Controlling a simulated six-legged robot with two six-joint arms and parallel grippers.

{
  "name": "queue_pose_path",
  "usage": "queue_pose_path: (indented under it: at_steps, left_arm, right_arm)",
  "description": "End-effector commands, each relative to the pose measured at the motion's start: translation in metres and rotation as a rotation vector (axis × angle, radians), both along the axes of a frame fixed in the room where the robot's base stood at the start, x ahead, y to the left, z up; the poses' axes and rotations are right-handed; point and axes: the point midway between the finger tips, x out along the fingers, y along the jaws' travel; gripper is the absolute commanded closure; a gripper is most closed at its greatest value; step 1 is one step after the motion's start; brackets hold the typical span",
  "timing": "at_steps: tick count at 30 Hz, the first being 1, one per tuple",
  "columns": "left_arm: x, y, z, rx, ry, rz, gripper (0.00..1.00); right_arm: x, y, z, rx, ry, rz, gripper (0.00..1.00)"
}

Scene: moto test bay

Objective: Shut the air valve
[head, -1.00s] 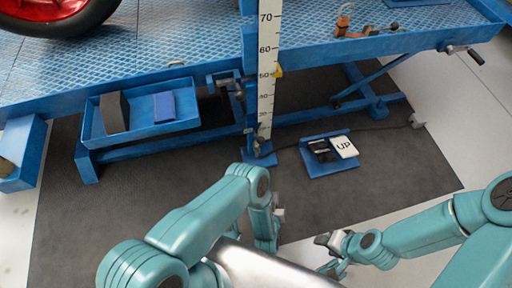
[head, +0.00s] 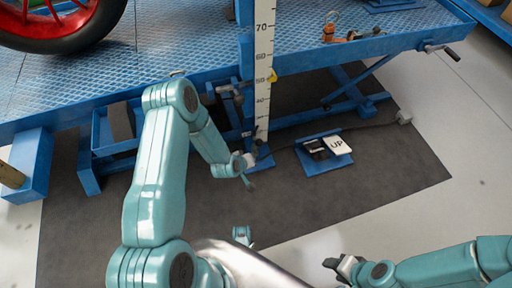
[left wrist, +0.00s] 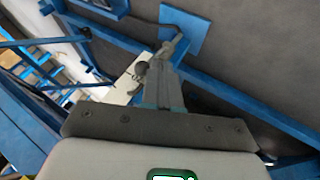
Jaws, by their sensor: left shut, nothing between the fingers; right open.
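A small grey and dark fitting (head: 228,90) sits on the blue lift frame just left of the white height scale. It looks like the air valve, but its lever position is too small to tell. My left gripper (head: 249,182) is shut and empty, low in front of the scale's foot and below the fitting. In the left wrist view the left gripper (left wrist: 176,46) points toward a blue foot plate (left wrist: 186,30); contact cannot be told. My right gripper (head: 340,265) is open and empty at the bottom, over the floor, far from the fitting.
The height scale (head: 263,65) stands upright at the lift table (head: 180,58). A pedal with an "UP" pad (head: 338,146) lies on the dark mat (head: 370,165). A blue tray (head: 103,135) is partly behind my left arm. A crank handle (head: 440,50) juts out at right.

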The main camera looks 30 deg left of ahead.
Motion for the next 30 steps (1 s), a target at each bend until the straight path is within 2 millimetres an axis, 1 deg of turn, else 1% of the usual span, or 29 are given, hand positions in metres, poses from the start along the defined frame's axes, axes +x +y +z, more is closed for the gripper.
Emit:
queue_pose_path:
  at_steps: [1,3,5,7,9,11,13,21,24,25,30]
  left_arm:
    - [0.002,0.021,0.011,0.015,-0.014,0.037,1.0]
    - [0.002,0.041,0.02,0.029,-0.028,0.072,1.0]
    - [0.001,0.054,0.024,0.037,-0.034,0.095,1.0]
    - [0.0,0.062,0.022,0.04,-0.033,0.111,1.0]
    - [0.001,0.064,0.016,0.04,-0.03,0.116,1.0]
    - [0.005,0.065,0.009,0.04,-0.031,0.116,1.0]
    - [0.012,0.065,-0.002,0.04,-0.031,0.115,1.0]
    - [0.047,0.07,-0.05,0.04,-0.032,0.111,1.0]
    - [0.059,0.071,-0.065,0.04,-0.032,0.11,1.0]
    - [0.065,0.067,-0.06,0.041,-0.034,0.108,1.0]
    - [0.083,0.055,-0.056,0.041,-0.032,0.108,1.0]
  right_arm:
    - [0.0,0.0,0.003,0.0,0.001,0.001,0.49]
    - [0.0,0.001,0.004,0.0,0.0,0.002,0.49]
    - [0.0,0.001,0.004,0.0,0.001,0.003,0.49]
    - [0.0,0.001,0.003,0.0,0.0,0.002,0.49]
    - [0.0,0.0,0.001,0.0,0.0,0.001,0.49]
    - [0.001,0.0,-0.003,0.0,-0.001,-0.001,0.49]
    - [0.001,-0.001,-0.009,-0.001,-0.002,-0.005,0.49]
    - [0.007,-0.006,-0.033,-0.005,-0.012,-0.026,0.49]
    - [0.009,-0.008,-0.041,-0.006,-0.016,-0.034,0.49]
    - [0.009,-0.008,-0.041,-0.006,-0.015,-0.035,0.49]
    - [0.01,-0.01,-0.046,-0.008,-0.018,-0.04,0.49]
